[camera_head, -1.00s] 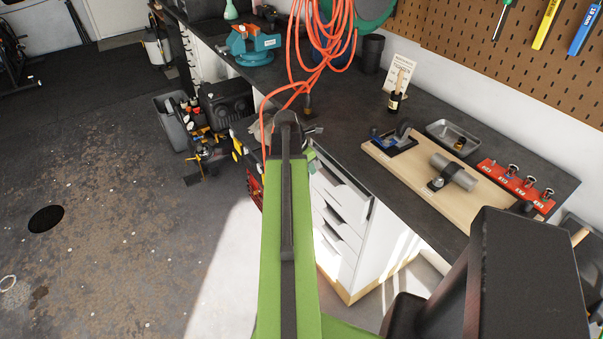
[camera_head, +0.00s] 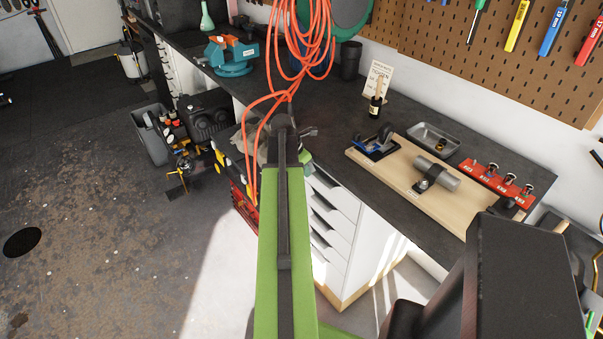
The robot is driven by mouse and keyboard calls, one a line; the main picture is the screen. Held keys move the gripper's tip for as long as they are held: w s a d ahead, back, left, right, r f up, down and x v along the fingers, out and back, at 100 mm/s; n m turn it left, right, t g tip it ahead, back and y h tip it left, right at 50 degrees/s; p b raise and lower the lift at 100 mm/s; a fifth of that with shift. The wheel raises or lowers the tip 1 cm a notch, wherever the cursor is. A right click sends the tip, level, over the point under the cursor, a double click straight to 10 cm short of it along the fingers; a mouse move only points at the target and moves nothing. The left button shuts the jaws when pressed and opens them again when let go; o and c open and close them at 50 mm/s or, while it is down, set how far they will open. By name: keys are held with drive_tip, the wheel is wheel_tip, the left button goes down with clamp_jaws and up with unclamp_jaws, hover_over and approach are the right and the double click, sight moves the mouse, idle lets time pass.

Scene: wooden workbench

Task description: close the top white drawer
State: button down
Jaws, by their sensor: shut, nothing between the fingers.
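The top white drawer (camera_head: 338,198) is the uppermost of several in a white cabinet under the bench, just right of my arm. Its front looks roughly in line with the drawer fronts below. Whether a small gap is left cannot be made out, and its left end is hidden behind my arm. My gripper (camera_head: 308,132) is at the far end of my green arm, by the bench's front edge and up-left of the drawer. It is shut and empty, partly hidden by the wrist, and appears apart from the drawer front.
Orange cables (camera_head: 303,40) hang close beyond my wrist. The dark bench top (camera_head: 345,150) carries a wooden board (camera_head: 455,202) with tools, a metal tray (camera_head: 433,137) and a teal vise (camera_head: 230,55). A red crate (camera_head: 243,205) stands left of the cabinet.

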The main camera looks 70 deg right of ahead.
drive_tip(key=shift+s+d, duration=0.2)
drive_tip(key=shift+s, duration=0.2)
drive_tip(key=w+a+r+p, duration=0.4)
drive_tip(key=a+r+p, duration=0.3)
drive_tip(key=r+p, duration=0.2)
drive_tip(key=shift+w+r, duration=0.15)
drive_tip(key=shift+w, duration=0.1)
drive_tip(key=shift+a, duration=0.1)
